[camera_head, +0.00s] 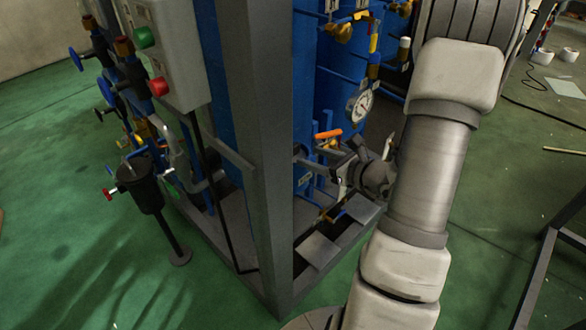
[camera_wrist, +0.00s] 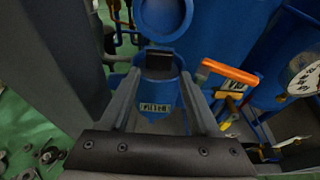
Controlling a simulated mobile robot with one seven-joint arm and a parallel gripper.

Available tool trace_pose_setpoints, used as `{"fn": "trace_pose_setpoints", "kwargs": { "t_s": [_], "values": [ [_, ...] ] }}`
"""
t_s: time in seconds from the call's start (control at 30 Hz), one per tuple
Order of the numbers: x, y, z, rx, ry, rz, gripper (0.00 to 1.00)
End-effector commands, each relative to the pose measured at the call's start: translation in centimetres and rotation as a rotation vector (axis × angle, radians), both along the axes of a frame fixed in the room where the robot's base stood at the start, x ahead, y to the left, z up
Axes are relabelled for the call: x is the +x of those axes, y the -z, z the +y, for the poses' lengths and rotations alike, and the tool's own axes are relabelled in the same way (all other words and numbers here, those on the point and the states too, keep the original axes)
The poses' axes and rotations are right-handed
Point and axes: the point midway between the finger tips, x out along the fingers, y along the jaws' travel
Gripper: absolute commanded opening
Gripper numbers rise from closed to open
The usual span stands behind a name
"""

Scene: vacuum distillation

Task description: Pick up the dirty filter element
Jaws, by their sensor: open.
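In the wrist view, a dark, blocky piece (camera_wrist: 159,62), which looks like the dirty filter element, shows at the mouth of a blue filter housing (camera_wrist: 157,118) with a white label. The housing's round blue lid (camera_wrist: 165,16) stands raised behind it. My gripper (camera_wrist: 161,76) is open. Its two grey fingers point toward the housing, one on each side of the dark piece in the picture; I cannot tell whether they touch it. In the head view my gripper (camera_head: 347,180) is low at the blue equipment, and the filter element cannot be made out.
An orange valve handle (camera_wrist: 229,73) is just right of my fingers, with a pressure gauge (camera_wrist: 304,76) farther right. A grey frame post (camera_head: 262,150) stands left of my arm in the head view. A control box (camera_head: 170,50) hangs left of the post.

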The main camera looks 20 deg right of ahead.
Motion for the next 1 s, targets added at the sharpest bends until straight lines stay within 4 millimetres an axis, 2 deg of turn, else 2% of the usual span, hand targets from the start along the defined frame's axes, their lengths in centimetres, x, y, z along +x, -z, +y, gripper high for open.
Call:
{"fn": "trace_pose_setpoints", "kwargs": {
  "t_s": [0.4,0.67,0.77,1.0],
  "values": [
    [4.4,1.3,1.8,0.0,-0.003,0.0,0.62],
    [4.8,1.3,1.9,0.0,0.0,0.0,0.62],
    [4.8,1.3,1.9,-0.001,0.0,0.0,0.48],
    [4.8,1.3,1.9,-0.001,0.0,0.0,0.05]
  ]
}}
